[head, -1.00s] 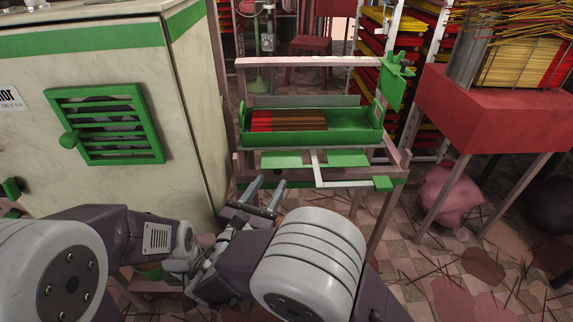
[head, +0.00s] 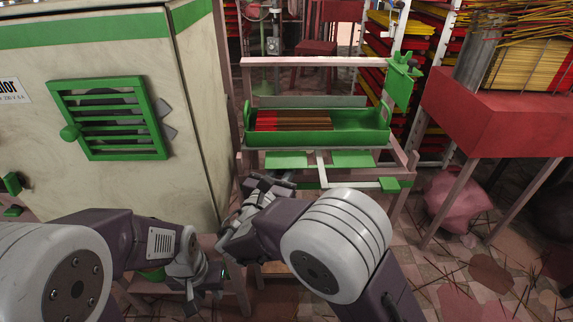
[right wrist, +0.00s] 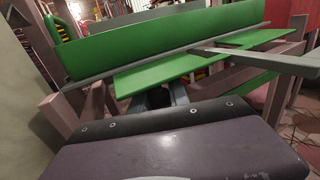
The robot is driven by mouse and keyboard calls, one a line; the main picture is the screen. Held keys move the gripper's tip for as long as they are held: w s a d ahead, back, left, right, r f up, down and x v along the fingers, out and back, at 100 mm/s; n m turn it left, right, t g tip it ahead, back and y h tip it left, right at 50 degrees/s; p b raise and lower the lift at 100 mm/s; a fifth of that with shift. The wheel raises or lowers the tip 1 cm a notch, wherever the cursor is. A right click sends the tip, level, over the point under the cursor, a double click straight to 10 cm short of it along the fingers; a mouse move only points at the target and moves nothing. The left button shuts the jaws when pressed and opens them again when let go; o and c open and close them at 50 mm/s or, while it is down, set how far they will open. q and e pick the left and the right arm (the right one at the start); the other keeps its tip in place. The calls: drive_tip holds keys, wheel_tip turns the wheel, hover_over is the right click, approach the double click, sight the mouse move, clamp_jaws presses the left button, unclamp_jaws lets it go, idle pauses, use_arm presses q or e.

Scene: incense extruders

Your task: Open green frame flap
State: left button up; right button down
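Green flat panels (head: 352,159) lie below and in front of the long green tray (head: 360,138), on a frame with pale posts. They also show close up in the right wrist view (right wrist: 190,63). A pale bar (head: 340,184) runs to a green end tab (head: 390,185). My right gripper (head: 275,180) is low at the frame's left front, by the left panel. Its fingers look apart and empty, partly hidden; contact with the panel is unclear. My left gripper (head: 215,276) is lower left, away from the frame, its fingers not clear.
Red and brown sticks (head: 293,121) lie in the tray. A pale cabinet (head: 190,110) with a green slatted vent (head: 108,119) stands at the left. A red table (head: 490,115) with yellow sticks is at the right. Loose sticks litter the floor.

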drive_tip(key=shift+s+r+n+g+y+p, duration=0.35)
drive_tip(key=shift+g+p, duration=0.35)
drive_tip(key=shift+p, duration=2.2)
drive_tip(key=shift+s+r+n+g+y+p, duration=0.15)
drive_tip(key=shift+r+g+p, duration=0.45)
drive_tip(key=shift+p, duration=2.3)
drive_tip(key=shift+f+g+p, duration=0.3)
drive_tip(key=shift+f+p, duration=0.15)
drive_tip(key=shift+p, duration=0.05)
drive_tip(key=shift+f, duration=0.15)
drive_tip(key=c, duration=1.3)
unclamp_jaws()
